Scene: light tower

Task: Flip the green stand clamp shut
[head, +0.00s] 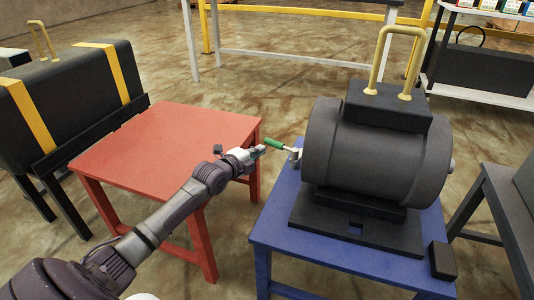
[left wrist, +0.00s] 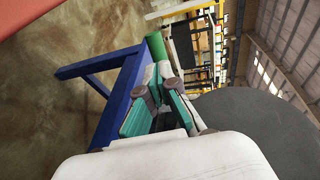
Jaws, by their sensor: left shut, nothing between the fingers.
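The green stand clamp handle (head: 274,143) sticks out to the left from a pale metal bracket (head: 295,156) at the left side of the dark drum (head: 372,155). My left gripper (head: 259,150) is at the handle's free left end, shut with nothing between its fingers. In the left wrist view the green handle (left wrist: 157,46) stands just beyond the tips of my left gripper (left wrist: 164,70). I cannot tell whether the fingers touch it. The clamp's bracket is hidden there. My right gripper is not in view.
The drum, with a beige-handled black box (head: 390,104) on top, sits on a blue table (head: 270,225). A red table (head: 165,135) lies beneath my left arm, its top clear. A small black block (head: 442,260) is at the blue table's right corner. A black case (head: 70,95) stands left.

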